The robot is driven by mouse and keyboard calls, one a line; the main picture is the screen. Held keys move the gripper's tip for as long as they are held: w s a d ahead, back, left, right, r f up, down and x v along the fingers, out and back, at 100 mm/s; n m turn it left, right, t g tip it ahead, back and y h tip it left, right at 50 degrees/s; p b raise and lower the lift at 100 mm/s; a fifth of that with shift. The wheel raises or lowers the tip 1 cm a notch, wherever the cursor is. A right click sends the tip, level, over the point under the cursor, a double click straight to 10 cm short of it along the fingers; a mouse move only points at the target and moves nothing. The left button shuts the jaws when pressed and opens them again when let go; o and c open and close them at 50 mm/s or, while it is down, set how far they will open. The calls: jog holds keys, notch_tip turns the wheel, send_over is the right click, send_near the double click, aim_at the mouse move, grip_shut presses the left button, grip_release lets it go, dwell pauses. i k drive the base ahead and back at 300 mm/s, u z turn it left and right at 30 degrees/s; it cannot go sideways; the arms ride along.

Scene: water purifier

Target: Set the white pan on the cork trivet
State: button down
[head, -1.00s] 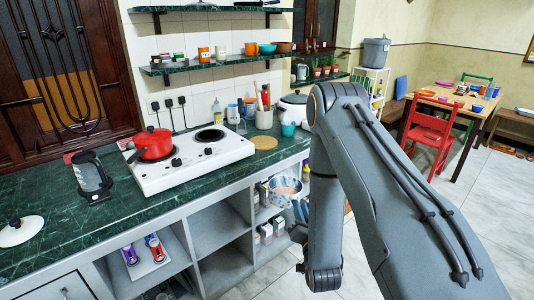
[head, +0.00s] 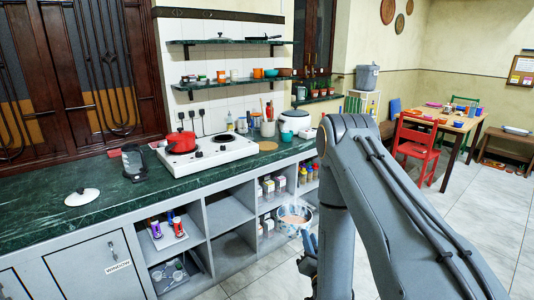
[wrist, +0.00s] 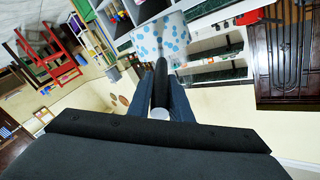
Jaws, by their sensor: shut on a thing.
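The white pan (head: 295,217), with blue spots outside, hangs in the air in front of the open shelves, below the counter top in the head view. In the wrist view the pan (wrist: 162,38) is at the top, with its dark handle (wrist: 160,84) running down between my fingers. My gripper (wrist: 160,102) is shut on that handle. In the head view my gripper (head: 309,243) is partly hidden by my arm. The round cork trivet (head: 268,146) lies bare on the green counter, right of the white stove.
A red pot (head: 180,142) stands on the stove (head: 218,155). A white rice cooker (head: 294,121) and jars stand behind the trivet. Open floor (head: 255,282) lies in front.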

aim_at(273, 149)
jog(key=z, duration=0.8)
jog(key=i, duration=1.25)
jog(key=z, duration=0.05)
